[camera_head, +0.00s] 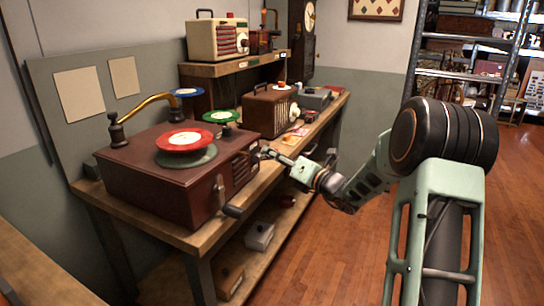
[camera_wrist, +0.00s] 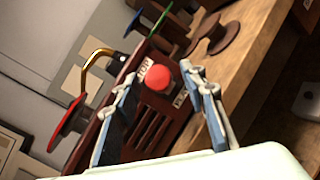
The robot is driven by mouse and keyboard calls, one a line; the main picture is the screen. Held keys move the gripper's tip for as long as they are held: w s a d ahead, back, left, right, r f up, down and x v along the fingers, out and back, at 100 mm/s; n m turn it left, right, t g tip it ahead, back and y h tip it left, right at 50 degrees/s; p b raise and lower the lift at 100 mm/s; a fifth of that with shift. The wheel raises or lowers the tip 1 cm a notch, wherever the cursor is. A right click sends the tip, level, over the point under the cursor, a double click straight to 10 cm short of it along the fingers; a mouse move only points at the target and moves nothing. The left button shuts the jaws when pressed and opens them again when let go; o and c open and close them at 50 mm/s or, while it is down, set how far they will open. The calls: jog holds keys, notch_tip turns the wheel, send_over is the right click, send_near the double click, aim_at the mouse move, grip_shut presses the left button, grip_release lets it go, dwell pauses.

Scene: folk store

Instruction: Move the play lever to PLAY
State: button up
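The brown record player (camera_head: 160,175) stands on the wooden bench, with a red record (camera_head: 185,140) on its turntable and a brass tonearm (camera_head: 145,105). In the wrist view the play lever's round red knob (camera_wrist: 161,76) shows on the slatted panel. It sits between a label reading "TOP", partly hidden (camera_wrist: 145,70), and a second label (camera_wrist: 181,98) mostly covered by a finger. My gripper (camera_head: 266,153) is at the player's right side. In the wrist view its open fingers (camera_wrist: 161,80) are on either side of the knob, with gaps visible. The lever is not clear in the head view.
A crank handle (camera_head: 228,205) sticks out from the player's front. A green record (camera_head: 221,116) and a brown radio (camera_head: 268,110) stand behind on the bench (camera_head: 160,232). Open floor (camera_head: 310,250) lies to the right of the bench.

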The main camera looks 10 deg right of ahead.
jog(key=shift+x, duration=0.85)
jog(key=shift+c, duration=0.6)
grip_shut()
